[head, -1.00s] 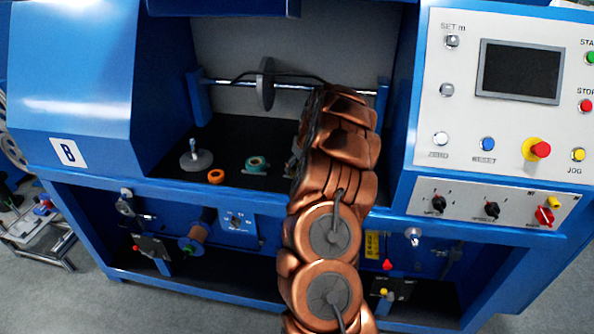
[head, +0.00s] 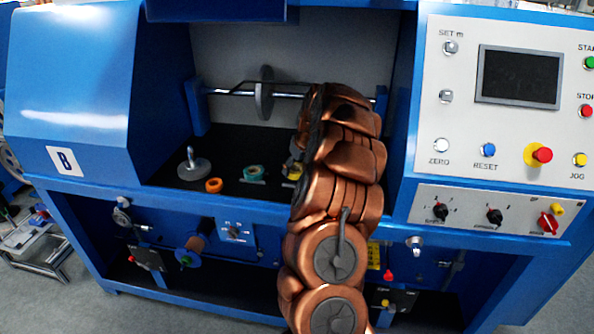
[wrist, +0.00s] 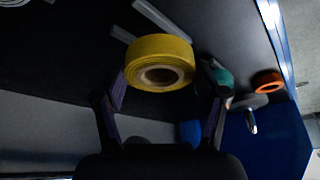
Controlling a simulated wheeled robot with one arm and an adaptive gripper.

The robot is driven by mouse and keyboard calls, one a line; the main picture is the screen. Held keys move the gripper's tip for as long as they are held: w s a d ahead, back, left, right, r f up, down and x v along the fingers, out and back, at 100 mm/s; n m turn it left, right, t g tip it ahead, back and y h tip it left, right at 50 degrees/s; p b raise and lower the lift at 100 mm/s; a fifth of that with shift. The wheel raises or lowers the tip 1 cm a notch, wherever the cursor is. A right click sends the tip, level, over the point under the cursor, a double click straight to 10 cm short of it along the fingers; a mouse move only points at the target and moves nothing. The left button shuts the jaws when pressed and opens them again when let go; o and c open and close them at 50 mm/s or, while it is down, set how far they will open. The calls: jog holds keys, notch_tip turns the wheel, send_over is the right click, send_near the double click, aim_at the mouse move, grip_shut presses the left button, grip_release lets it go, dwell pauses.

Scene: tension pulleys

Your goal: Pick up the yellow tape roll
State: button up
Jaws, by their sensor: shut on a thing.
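The yellow tape roll (wrist: 160,62) sits between the two fingers of my gripper (wrist: 162,78) in the wrist view, its hollow core facing the camera. My gripper is shut on it, with a finger at each side. In the head view only a small yellow part of the roll (head: 292,173) shows at the left edge of my copper-coloured arm, over the black machine bed. My arm hides most of the gripper there. I cannot tell whether the roll still touches the bed.
A teal tape roll (head: 253,172) and an orange ring (head: 213,185) lie on the black bed to the left. A grey disc with a post (head: 194,168) stands farther left. A shaft with a grey wheel (head: 264,92) crosses behind. The control panel (head: 495,110) is at right.

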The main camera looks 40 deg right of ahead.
jog(key=s+a+r+b, duration=0.1)
jog(key=s+a+b, duration=0.3)
jog(key=s+a, duration=0.3)
jog(key=a, duration=0.5)
jog(key=shift+s+a+r, duration=0.2)
jog(key=shift+s+a, duration=0.15)
